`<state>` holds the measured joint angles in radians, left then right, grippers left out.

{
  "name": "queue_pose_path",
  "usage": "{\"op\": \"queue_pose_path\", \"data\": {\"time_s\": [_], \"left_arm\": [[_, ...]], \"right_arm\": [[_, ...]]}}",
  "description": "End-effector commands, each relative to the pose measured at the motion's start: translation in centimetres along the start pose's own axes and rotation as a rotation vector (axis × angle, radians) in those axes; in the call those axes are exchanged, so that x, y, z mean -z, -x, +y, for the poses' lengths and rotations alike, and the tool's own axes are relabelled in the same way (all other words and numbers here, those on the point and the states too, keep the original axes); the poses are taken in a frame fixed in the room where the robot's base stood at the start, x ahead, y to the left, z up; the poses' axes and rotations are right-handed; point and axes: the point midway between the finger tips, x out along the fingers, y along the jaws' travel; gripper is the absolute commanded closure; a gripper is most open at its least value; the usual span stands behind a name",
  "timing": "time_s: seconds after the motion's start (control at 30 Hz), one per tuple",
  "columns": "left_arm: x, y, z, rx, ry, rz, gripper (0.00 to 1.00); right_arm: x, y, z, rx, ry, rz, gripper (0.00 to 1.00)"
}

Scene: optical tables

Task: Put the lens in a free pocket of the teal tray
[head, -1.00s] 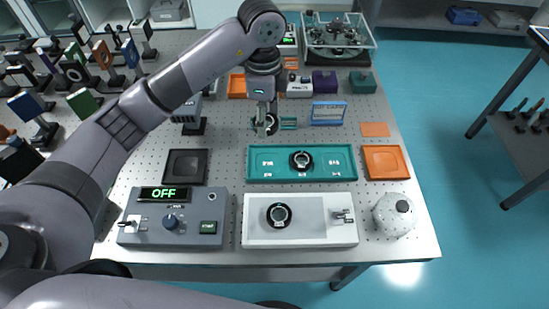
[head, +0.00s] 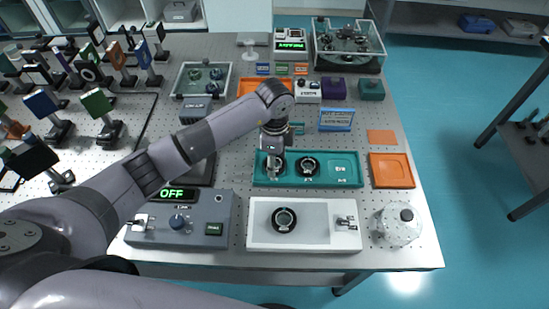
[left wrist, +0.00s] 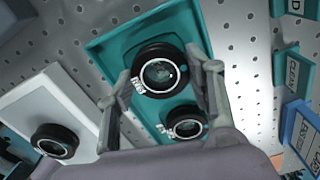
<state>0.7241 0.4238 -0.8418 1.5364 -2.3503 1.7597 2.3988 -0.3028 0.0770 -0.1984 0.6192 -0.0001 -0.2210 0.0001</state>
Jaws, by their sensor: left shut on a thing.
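My left gripper (head: 274,166) is shut on a black-ringed lens (left wrist: 158,72), with a finger on each side of the ring in the left wrist view. The held lens is over the left part of the teal tray (head: 326,184); I cannot tell whether it touches the tray floor. A second black-ringed lens (head: 308,166) sits in the tray's middle, just right of the gripper, and also shows in the left wrist view (left wrist: 187,123). The tray's right part is empty. My right gripper is not in view.
A white plate (head: 325,211) with another ringed lens (head: 284,219) stands in front of the tray. A grey control box (head: 181,232) reading OFF is at front left. An orange tray (head: 392,171) is to the right, a round white object (head: 397,222) at front right.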

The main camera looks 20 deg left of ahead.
Motion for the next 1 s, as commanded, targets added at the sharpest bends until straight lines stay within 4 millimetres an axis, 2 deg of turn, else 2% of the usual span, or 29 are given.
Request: {"op": "queue_pose_path", "data": {"time_s": [0.27,0.3,0.4,0.77,0.87,1.0], "left_arm": [[0.0,-0.4,0.0,0.000,0.000,0.000,0.80],[0.0,-0.3,0.0,0.000,0.000,0.000,0.49],[0.0,-0.3,0.0,-0.001,0.000,0.000,0.43],[0.0,0.3,0.0,0.000,0.000,0.000,0.43],[0.0,1.4,-0.1,0.003,-0.002,0.002,0.43],[0.0,4.2,-0.2,0.005,-0.001,0.001,0.43]], "right_arm": [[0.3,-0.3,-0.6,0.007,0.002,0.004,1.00],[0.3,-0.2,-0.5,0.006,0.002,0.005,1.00],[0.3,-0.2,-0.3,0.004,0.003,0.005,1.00],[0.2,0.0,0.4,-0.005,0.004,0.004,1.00],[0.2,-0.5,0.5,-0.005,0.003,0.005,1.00],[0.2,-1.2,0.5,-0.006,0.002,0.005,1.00]]}}
